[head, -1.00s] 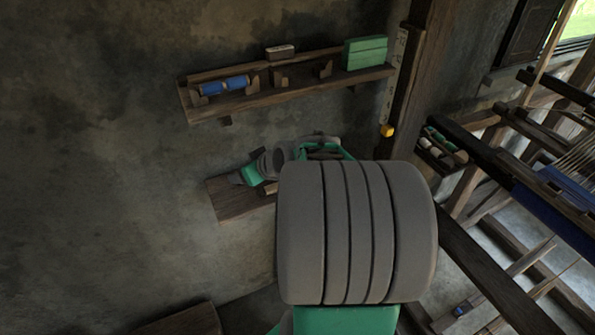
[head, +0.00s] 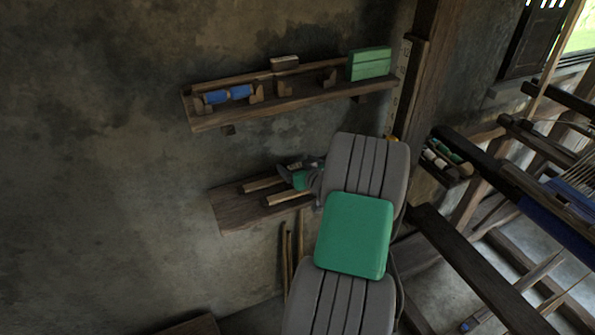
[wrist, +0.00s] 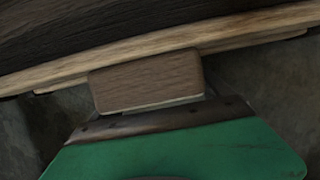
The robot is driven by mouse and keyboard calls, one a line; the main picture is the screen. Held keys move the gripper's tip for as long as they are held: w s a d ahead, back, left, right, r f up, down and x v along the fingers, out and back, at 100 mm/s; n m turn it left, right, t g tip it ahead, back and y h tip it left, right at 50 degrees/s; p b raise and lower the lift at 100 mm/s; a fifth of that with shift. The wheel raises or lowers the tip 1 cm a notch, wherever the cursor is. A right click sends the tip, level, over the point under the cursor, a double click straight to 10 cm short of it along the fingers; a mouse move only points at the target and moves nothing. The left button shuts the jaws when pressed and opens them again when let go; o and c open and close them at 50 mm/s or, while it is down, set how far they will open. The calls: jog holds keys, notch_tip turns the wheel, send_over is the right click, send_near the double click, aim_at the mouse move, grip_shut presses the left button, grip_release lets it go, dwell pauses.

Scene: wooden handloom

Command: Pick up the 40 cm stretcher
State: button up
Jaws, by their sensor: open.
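Two pale wooden bars, one farther back (head: 265,183) and one nearer the front (head: 287,198), lie on the lower wall shelf (head: 236,211) in the head view. I cannot tell which of them is the 40 cm stretcher. My gripper (head: 286,174), grey and green, is at the right part of this shelf, close to the bars, and is open. My arm hides the shelf's right end. In the wrist view a short brown wooden block (wrist: 148,82) shows close beyond my green gripper body; I cannot tell whether it is a bar's end. A long pale wooden edge crosses behind it.
Thin sticks (head: 287,258) stand below the lower shelf. The loom (head: 490,258) and a small tray of spools (head: 445,160) are at the right.

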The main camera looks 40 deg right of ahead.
jog(key=shift+c, duration=0.2)
jog(key=c, duration=1.5)
jog(key=shift+c, duration=0.5)
jog(key=shift+r, duration=0.15)
